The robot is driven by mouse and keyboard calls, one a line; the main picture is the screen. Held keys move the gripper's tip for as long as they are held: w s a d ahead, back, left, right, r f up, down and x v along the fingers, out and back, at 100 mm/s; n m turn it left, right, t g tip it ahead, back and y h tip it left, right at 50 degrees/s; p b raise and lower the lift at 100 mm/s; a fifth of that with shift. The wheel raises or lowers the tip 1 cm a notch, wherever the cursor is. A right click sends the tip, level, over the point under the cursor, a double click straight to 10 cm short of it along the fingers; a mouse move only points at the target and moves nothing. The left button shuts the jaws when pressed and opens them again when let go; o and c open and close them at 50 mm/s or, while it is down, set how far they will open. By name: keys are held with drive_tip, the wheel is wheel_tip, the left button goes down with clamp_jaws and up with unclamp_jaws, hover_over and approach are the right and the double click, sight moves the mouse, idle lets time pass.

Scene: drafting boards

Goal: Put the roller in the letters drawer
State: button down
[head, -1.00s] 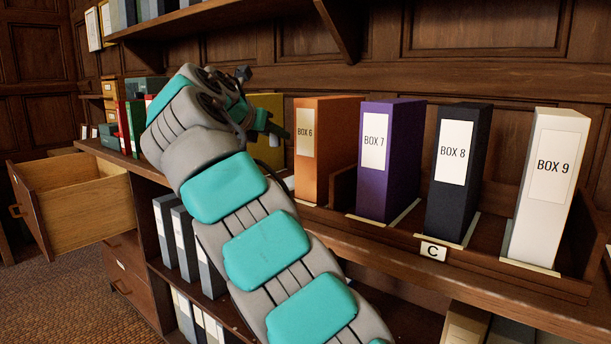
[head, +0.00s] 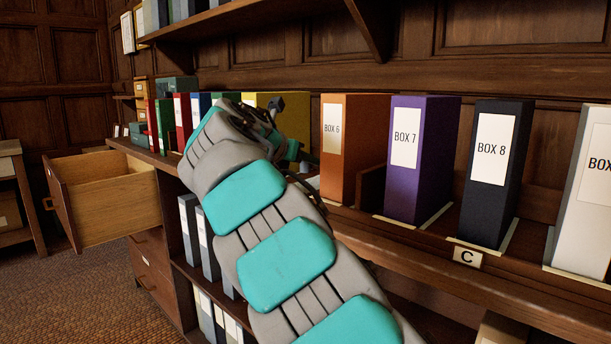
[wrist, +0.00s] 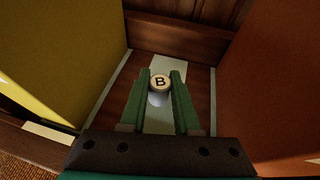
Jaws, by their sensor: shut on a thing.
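In the head view my arm hides the gripper's tips and the roller. A wooden drawer (head: 118,212) stands pulled open at left; no label on it is readable.
The orange BOX 6 (head: 334,170) and the yellow box (wrist: 55,55) flank the gripper closely. Purple BOX 7 (head: 406,170), black BOX 8 (head: 487,180) and a white box (head: 590,205) stand to the right. A shut drawer (head: 155,288) is below the open one. The floor at lower left is clear.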

sight(306, 172)
drive_tip(key=shift+f, duration=1.6)
drive_tip(key=shift+f, duration=0.1)
drive_tip(key=c, duration=0.6)
unclamp_jaws()
drive_tip(key=shift+c, duration=0.2)
